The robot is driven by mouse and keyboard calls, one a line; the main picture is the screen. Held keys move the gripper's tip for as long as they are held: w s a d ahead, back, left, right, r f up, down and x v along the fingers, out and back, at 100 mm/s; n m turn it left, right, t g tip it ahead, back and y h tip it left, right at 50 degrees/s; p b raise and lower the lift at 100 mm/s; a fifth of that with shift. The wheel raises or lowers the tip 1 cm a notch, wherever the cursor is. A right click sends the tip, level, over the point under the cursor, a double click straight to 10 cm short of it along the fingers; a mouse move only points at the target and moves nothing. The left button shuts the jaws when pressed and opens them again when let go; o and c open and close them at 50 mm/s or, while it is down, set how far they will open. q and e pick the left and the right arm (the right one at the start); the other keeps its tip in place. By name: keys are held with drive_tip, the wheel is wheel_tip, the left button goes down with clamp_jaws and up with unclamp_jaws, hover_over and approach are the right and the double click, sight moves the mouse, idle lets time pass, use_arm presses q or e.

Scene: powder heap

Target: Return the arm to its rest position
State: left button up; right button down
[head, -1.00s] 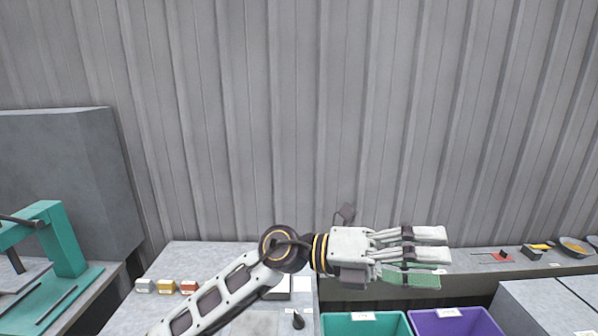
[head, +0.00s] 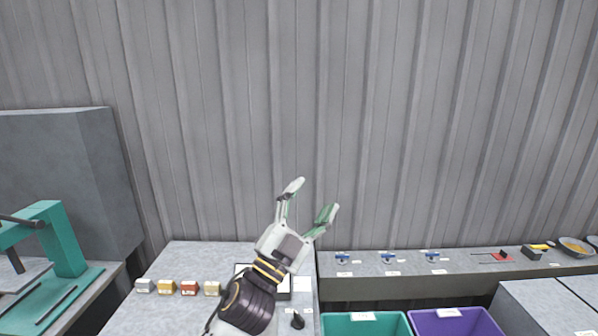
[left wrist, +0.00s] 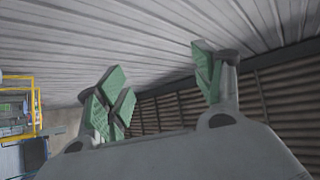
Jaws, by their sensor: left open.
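My left gripper (head: 309,200) is raised in front of the grey corrugated wall, above the back of the workbench. Its fingers, with green pads, point up and stand apart with nothing between them. My left arm comes up from the bottom of the head view and covers part of the bench. My right gripper is not in view.
Several small blocks (head: 189,288) line the grey bench at left. A teal press (head: 60,240) stands at far left. Teal (head: 365,322) and purple (head: 457,322) bins sit at bottom right. Blue tools (head: 388,257) and a pan (head: 575,247) lie on the back ledge. Air above is free.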

use_arm(q)
drive_tip(key=a+f+n+g+y, duration=0.2)
drive_tip(key=a+f+n+y, duration=0.55)
drive_tip(key=f, duration=0.55)
drive_tip(key=a+f+n+g+y, duration=0.3)
drive_tip(key=a+f+n+y, duration=0.5)
drive_tip(key=f, duration=0.5)
drive_tip(key=s+a+f+g, duration=0.55)
drive_tip(key=s+f, duration=0.35)
drive_tip(key=s, duration=0.2)
drive_tip(key=s+a+f+g, duration=0.4)
drive_tip(key=s+f+g, duration=0.2)
drive_tip(key=s+f, duration=0.75)
drive_tip(key=f, duration=3)
drive_tip(key=s+a+f+g, duration=0.1)
drive_tip(key=s+a+f, duration=0.1)
drive_tip(key=s+f, duration=0.7)
drive_tip(key=s+a+f+g, duration=0.1)
drive_tip(key=s+f, duration=0.8)
drive_tip(key=s, duration=0.4)
drive_tip(key=shift+s+a+f+p, duration=0.15)
drive_tip(key=shift+a+f+p, duration=0.15)
drive_tip(key=shift+a+p, duration=0.05)
drive_tip(key=shift+w+m, duration=0.2)
drive_tip(key=shift+m, duration=0.15)
